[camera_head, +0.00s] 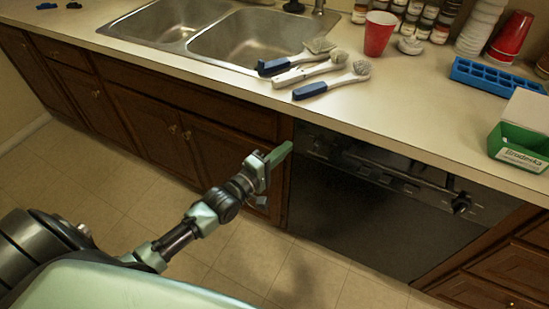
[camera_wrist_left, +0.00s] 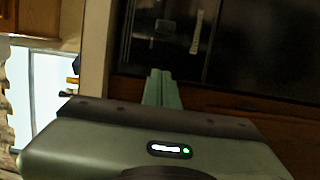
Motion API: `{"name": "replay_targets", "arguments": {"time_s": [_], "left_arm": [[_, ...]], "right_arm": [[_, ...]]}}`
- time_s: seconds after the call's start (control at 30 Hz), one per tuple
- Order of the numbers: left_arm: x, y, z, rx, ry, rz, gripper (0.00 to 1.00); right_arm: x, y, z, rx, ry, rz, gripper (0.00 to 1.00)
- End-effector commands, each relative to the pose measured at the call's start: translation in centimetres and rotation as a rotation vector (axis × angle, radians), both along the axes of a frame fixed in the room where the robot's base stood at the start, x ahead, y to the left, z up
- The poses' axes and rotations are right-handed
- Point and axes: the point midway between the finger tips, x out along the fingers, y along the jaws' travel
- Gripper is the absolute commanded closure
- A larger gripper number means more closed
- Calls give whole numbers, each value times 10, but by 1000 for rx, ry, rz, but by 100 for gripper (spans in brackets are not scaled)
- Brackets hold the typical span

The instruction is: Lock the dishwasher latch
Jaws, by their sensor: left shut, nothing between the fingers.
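The black dishwasher (camera_head: 375,215) is built in under the counter, its door upright and apparently closed. Its control panel (camera_head: 415,187) runs along the top, with a round dial at the right; I cannot clearly make out the latch on the dark panel. My left gripper (camera_head: 288,149) is shut and empty, its green fingertips by the panel's upper left corner. I cannot tell whether they touch it. In the left wrist view the closed fingers (camera_wrist_left: 161,88) point toward a dark panel (camera_wrist_left: 165,30) with a pale strip on it. My right gripper is not in view.
The counter edge (camera_head: 400,148) overhangs the dishwasher. Brushes (camera_head: 310,70), a red cup (camera_head: 379,33), a blue tray (camera_head: 495,75) and a green box (camera_head: 520,147) stand or lie on it. Wooden cabinets (camera_head: 140,115) flank the dishwasher. The tiled floor in front is clear.

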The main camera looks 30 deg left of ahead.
Motion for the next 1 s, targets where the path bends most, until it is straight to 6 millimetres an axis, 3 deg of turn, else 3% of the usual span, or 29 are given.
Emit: {"name": "replay_targets", "arguments": {"time_s": [0.17, 0.4, 0.87, 1.0], "left_arm": [[34, -13, 2, -2, -1, -1, 100], [29, -43, 1, -2, 2, 0, 100], [28, -50, 0, 0, 1, 0, 100], [28, -70, 1, -7, 2, 0, 100]], "right_arm": [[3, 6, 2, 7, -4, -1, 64], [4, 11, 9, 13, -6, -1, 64], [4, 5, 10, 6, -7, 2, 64], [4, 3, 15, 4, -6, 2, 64]]}}
